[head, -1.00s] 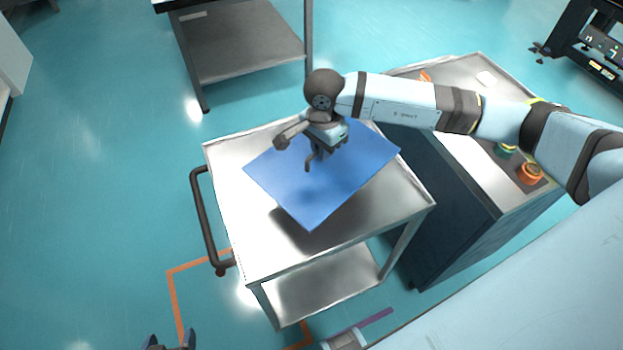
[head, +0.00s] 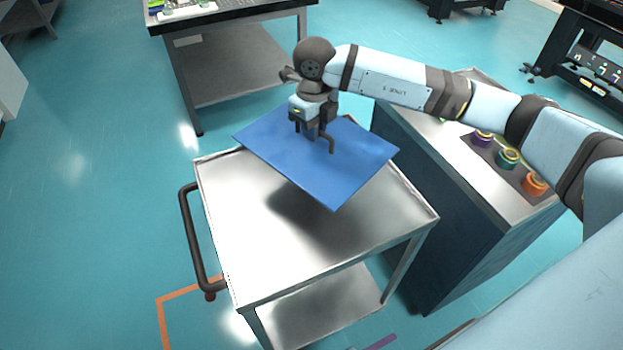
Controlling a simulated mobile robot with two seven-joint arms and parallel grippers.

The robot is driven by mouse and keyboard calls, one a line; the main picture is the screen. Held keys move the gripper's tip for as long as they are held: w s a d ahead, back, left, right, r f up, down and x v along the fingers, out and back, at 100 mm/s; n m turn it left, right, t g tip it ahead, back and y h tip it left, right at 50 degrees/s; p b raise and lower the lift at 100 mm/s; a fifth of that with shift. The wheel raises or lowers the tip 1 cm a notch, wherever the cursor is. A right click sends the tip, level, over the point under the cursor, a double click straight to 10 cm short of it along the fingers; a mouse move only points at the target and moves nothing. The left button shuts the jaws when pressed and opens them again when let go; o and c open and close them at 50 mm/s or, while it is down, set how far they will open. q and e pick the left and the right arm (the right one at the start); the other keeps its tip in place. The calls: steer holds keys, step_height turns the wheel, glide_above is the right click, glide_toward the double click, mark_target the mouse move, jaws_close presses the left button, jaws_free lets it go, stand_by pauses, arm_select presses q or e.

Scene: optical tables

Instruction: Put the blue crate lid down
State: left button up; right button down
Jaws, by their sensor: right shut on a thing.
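The blue crate lid (head: 345,175) is a flat blue panel in the head view, over the far part of the metal cart (head: 270,245). My right gripper (head: 318,138) is shut on the lid near its middle, from above. The lid looks raised, with a dark shadow on the cart top below its near corner. Its far edge reaches past the cart's far edge. The gripper hides part of the lid's far half. My left gripper is not in view.
The near part of the cart top is bare. A black handle (head: 192,240) is on its left side. A dark cabinet (head: 440,220) stands close on the right, with purple, green and orange round pieces (head: 508,158) on top. Another table (head: 240,60) stands behind.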

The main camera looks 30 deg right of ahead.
step_height(320, 180, down, 15)
steer(key=shift+f+p, duration=0.1)
steer(key=shift+p, duration=0.3)
steer(key=shift+f, duration=0.1)
steer(key=c, duration=1.2)
jaws_free()
step_height(320, 180, up, 12)
steer(key=shift+r+b, duration=0.25)
steer(key=shift+b, duration=0.1)
steer(key=shift+f, duration=0.1)
